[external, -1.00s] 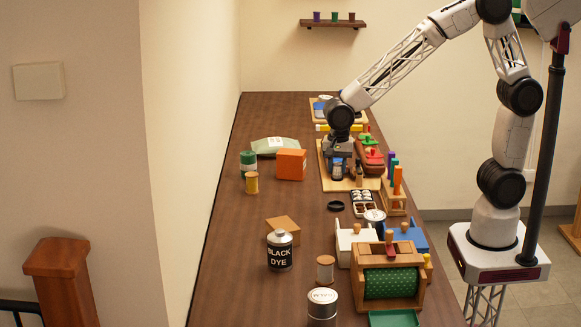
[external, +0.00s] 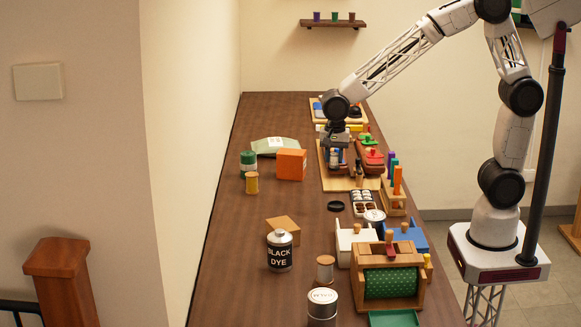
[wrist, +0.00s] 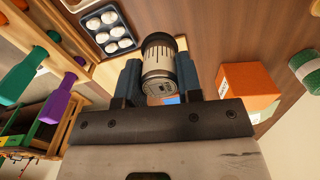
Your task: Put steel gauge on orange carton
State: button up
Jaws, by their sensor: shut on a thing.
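My gripper (external: 335,143) is shut on the steel gauge (wrist: 158,60), a short cylinder with a pale marked band and dark ends. In the wrist view the two blue-grey fingers of my gripper (wrist: 158,76) press on its sides. In the external view it hangs below my gripper, above the wooden board, and is small and partly hidden. The orange carton (external: 291,164) stands on the table to the left of my gripper. It also shows in the wrist view (wrist: 248,86), to the right of the gauge and apart from it.
A green-grey pouch (external: 275,146) lies behind the carton, and a green-and-white spool (external: 248,163) and a yellow spool (external: 252,183) stand left of it. Table in front of the carton is clear.

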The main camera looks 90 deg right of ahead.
jog(key=d+r, duration=0.2)
jog(key=d, duration=0.6)
jog(key=s+d+r, duration=0.1)
jog(key=d, duration=0.8)
jog(key=shift+s+r, duration=0.25)
jog(key=shift+r, duration=0.1)
jog(key=shift+w, duration=0.1)
send_over(291, 151)
jog(key=shift+a+f, duration=0.1)
jog(key=shift+f, duration=0.65)
jog(key=shift+f, duration=0.1)
jog(key=shift+f, duration=1.7)
jog(key=shift+f, duration=0.1)
jog(key=o, duration=1.1)
jog(key=shift+c, duration=0.2)
